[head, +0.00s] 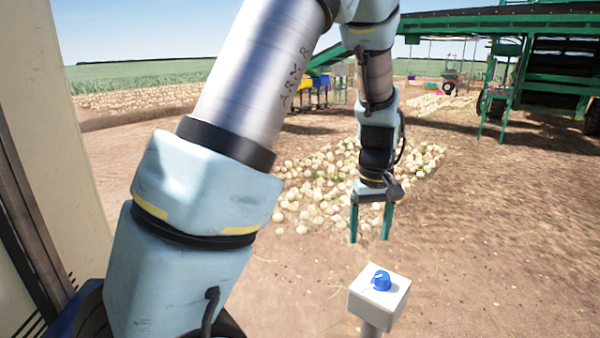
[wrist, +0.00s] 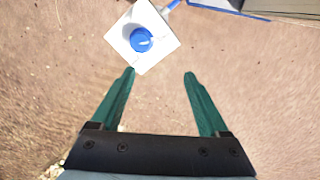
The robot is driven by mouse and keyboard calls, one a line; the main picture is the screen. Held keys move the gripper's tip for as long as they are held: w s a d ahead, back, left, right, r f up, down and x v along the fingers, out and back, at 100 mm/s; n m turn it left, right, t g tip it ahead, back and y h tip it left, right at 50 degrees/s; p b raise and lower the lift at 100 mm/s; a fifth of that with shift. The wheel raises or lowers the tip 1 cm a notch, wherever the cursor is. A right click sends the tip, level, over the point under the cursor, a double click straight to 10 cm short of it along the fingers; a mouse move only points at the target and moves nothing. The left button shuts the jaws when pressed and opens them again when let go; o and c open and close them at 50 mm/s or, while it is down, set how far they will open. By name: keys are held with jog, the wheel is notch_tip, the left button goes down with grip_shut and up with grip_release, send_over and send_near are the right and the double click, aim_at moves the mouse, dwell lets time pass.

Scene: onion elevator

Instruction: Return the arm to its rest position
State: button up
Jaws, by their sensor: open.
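My arm reaches up and over from the left, and my gripper (head: 370,238) hangs down from it with its green fingers apart and nothing between them. In the head view it is above and beyond a white box (head: 378,296) with a blue knob (head: 381,280) on top, standing on a post. In the wrist view my gripper (wrist: 160,75) is open and empty. The white box (wrist: 155,52) and its blue knob (wrist: 141,39) lie just past the left fingertip there. I cannot tell how far apart in height they are.
A heap of pale onions (head: 320,180) lies on the dirt behind my gripper. Green farm machinery (head: 535,75) stands at the back right, with yellow and blue bins (head: 310,85) left of it. A beige wall (head: 60,130) rises at the left. The dirt at right is mostly clear.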

jog(key=s+a+r, duration=0.1)
jog(key=s+a, duration=0.1)
jog(key=a, duration=1.1)
jog(key=s+a+r+m+t, duration=0.1)
jog(key=s+a+r, duration=0.1)
jog(key=a, duration=1.1)
jog(key=shift+s+m+t, duration=0.3)
jog(key=shift+s, duration=0.25)
